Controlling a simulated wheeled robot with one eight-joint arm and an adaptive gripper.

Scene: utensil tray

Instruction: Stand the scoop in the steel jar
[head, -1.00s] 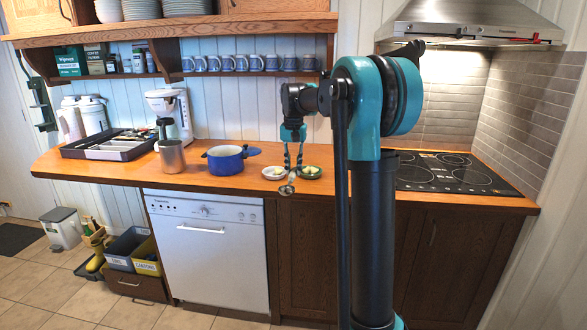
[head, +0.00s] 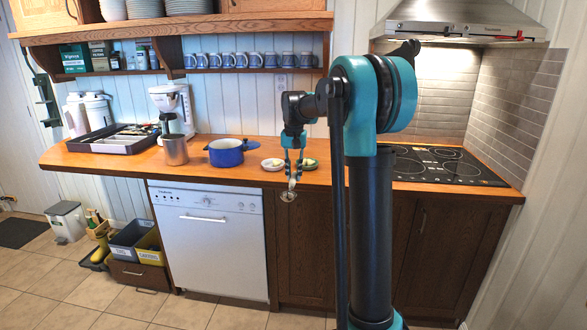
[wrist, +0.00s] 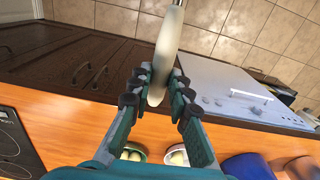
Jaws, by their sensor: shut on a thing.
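The steel jar (head: 175,152) stands upright on the wooden counter, left of the blue pot in the head view. My gripper (head: 292,176) hangs near the counter's front edge, well to the right of the jar. It is shut on the scoop (head: 288,196), whose metal end hangs lowest, in front of the dark cabinet. In the wrist view the scoop's pale handle (wrist: 164,55) sits between my fingertips (wrist: 158,88), with metal at the top edge. The jar's inside is not visible.
The blue pot (head: 226,152) stands between the jar and my gripper. Two small bowls, one white (head: 272,164), are behind my gripper. The cutlery tray (head: 112,138) and a coffee maker (head: 172,108) are near the jar. A shelf with mugs (head: 250,61) hangs above.

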